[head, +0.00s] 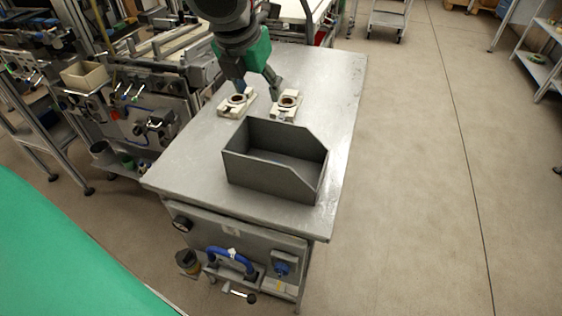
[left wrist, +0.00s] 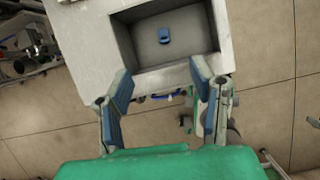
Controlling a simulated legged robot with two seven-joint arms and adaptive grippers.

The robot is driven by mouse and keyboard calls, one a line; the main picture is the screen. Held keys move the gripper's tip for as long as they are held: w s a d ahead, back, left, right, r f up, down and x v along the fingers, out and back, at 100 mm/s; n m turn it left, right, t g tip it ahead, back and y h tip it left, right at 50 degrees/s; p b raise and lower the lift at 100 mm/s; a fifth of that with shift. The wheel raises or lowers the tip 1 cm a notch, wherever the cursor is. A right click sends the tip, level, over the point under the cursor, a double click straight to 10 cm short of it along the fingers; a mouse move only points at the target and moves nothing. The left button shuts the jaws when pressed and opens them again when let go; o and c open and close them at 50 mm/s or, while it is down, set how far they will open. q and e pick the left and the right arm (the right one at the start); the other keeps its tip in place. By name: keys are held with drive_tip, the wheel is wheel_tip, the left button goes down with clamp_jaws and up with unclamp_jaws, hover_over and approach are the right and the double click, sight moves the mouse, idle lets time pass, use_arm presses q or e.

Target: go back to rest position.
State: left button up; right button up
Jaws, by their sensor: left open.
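My left gripper (head: 258,92) hangs over the far part of the metal table, with its fingers spread and nothing between them. The left wrist view also shows its two fingers (left wrist: 160,80) apart and empty. Two pale holders with dark round reels, a left one (head: 237,103) and a right one (head: 287,104), lie on the table near the fingertips. I cannot tell whether the fingers touch them. A grey open bin (head: 258,180) stands nearer on the table. The left wrist view shows a small blue object (left wrist: 165,36) on the bin's floor. My right gripper is not in view.
A machine with frames and rails (head: 150,110) stands close on the left. Open floor (head: 430,170) lies to the right, with shelving (head: 540,65) at the far right. A blue handle (head: 232,258) sits on the table's front.

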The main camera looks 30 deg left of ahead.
use_arm(q)
drive_tip(key=s+d+f+n+g+h, duration=0.1)
drive_tip(key=s+d+f+n, duration=0.1)
drive_tip(key=s+f+n, duration=0.4)
drive_tip(key=s+d+f+n+g+h, duration=0.15)
drive_tip(key=f+n, duration=0.25)
drive_tip(key=f, duration=0.4)
drive_tip(key=s+d+f+n+g+h, duration=0.1)
drive_tip(key=s+d+f+n+g, duration=0.15)
drive_tip(key=f+n, duration=0.3)
drive_tip(key=s+a+f+n+y, duration=0.1)
drive_tip(key=s+a+f+n, duration=0.1)
drive_tip(key=s+f+n, duration=0.6)
drive_tip(key=s+a+f+n+y, duration=0.2)
drive_tip(key=s+a+f+n, duration=0.1)
drive_tip(key=s+f+n, duration=0.65)
drive_tip(key=w+d+f+t+b, duration=0.1)
drive_tip(key=w+f+b, duration=0.2)
drive_tip(key=b, duration=0.6)
wheel_tip(320, 180, down, 2)
drive_tip(key=shift+w+d+f, duration=0.15)
drive_tip(key=shift+w+f, duration=0.05)
drive_tip(key=shift+w, duration=0.2)
